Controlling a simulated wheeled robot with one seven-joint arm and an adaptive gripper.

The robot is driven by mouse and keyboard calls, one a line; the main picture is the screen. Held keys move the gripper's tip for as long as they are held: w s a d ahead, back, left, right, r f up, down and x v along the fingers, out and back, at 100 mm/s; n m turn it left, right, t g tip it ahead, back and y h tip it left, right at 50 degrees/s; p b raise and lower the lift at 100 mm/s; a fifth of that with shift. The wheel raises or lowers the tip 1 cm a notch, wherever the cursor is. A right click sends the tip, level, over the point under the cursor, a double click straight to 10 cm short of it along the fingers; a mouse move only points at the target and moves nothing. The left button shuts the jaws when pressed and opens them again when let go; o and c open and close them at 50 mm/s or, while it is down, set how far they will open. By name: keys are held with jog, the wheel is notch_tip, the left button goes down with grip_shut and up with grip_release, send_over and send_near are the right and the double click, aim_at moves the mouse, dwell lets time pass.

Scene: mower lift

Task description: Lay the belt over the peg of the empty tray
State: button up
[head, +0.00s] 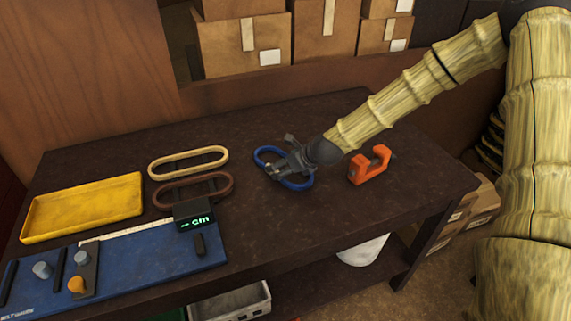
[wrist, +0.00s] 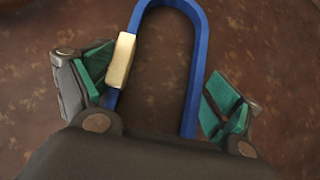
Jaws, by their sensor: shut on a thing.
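A blue belt (head: 303,185) forms a long loop on the dark table. My gripper (head: 284,167) is over it, shut on it. In the wrist view the belt (wrist: 196,60) runs between the two green-padded fingers of my gripper (wrist: 160,95). A brass-coloured piece (wrist: 121,60) sits on its left strand, beside the left finger. A cream belt (head: 222,154) and a brown belt (head: 230,190) lie to the left. A yellow tray (head: 80,207) at the far left looks empty; I see no peg in it.
A blue measuring board (head: 150,262) with an orange peg (head: 76,285), grey knobs and a "-- cm" display (head: 194,215) lies at the front left. An orange bracket (head: 369,165) stands right of my gripper. Cardboard boxes (head: 240,45) are behind. Bare table lies between the belts and my gripper.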

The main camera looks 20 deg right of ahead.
jog(key=shift+f, duration=0.15)
jog(key=o, duration=0.9)
jog(key=shift+r, duration=0.25)
